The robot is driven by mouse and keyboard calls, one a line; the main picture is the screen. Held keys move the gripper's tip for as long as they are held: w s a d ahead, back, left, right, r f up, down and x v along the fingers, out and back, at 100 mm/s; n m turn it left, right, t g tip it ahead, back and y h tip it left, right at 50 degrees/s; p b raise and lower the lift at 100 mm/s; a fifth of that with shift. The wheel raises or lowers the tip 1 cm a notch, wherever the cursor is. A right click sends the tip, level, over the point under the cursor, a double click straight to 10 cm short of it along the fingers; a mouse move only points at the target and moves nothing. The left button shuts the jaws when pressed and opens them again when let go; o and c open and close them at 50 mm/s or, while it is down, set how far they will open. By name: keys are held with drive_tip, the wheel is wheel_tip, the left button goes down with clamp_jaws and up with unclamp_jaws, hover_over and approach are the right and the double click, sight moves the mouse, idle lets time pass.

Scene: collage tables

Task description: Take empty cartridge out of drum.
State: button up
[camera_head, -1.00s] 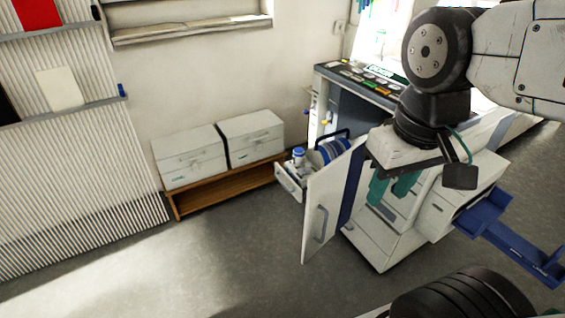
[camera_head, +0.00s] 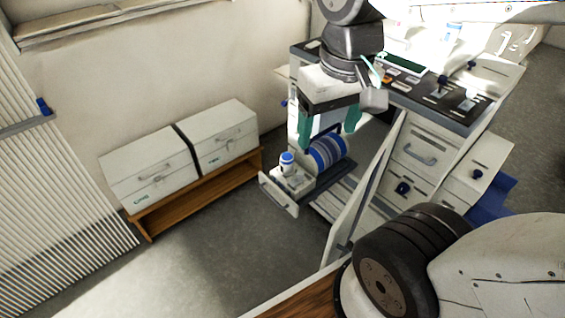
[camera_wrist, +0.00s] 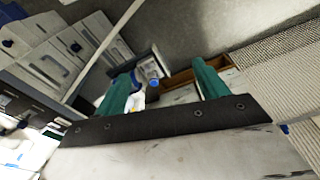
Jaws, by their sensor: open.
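A blue-and-white striped drum (camera_head: 327,153) sits on a pulled-out drawer (camera_head: 279,197) of the machine. A white cartridge with a blue cap (camera_head: 287,163) stands upright in a white holder at the drawer's front, left of the drum. Whether a cartridge is inside the drum, I cannot tell. My gripper (camera_head: 328,137) hangs above the drum with its teal fingers apart and empty. In the wrist view my gripper (camera_wrist: 162,68) is open, and a blue-capped white object (camera_wrist: 155,83) shows between the fingers, nearer the left one.
The machine's white door (camera_head: 362,200) stands open to the right of the drawer. A control panel (camera_head: 430,88) tops the machine. Two white boxes (camera_head: 150,170) sit on a low wooden bench (camera_head: 190,196) at left. The floor (camera_head: 215,250) in front is clear.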

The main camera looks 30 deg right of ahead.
drive_tip(key=w+d+f+m, duration=0.1)
drive_tip(key=w+f+m, duration=0.1)
drive_tip(key=w, duration=0.5)
drive_tip(key=w+d+f+m, duration=0.1)
drive_tip(key=w+d+f, duration=0.1)
drive_tip(key=w, duration=0.6)
drive_tip(key=m+g, duration=0.1)
drive_tip(key=m, duration=0.5)
hover_over(287, 156)
drive_tip(key=s+a, duration=0.1)
wheel_tip(287, 156, down, 28)
drive_tip(key=shift+m, duration=0.4)
drive_tip(key=f, duration=0.9)
drive_tip(key=w+d+f, duration=0.1)
drive_tip(key=f, duration=0.3)
drive_tip(key=shift+f, duration=0.4)
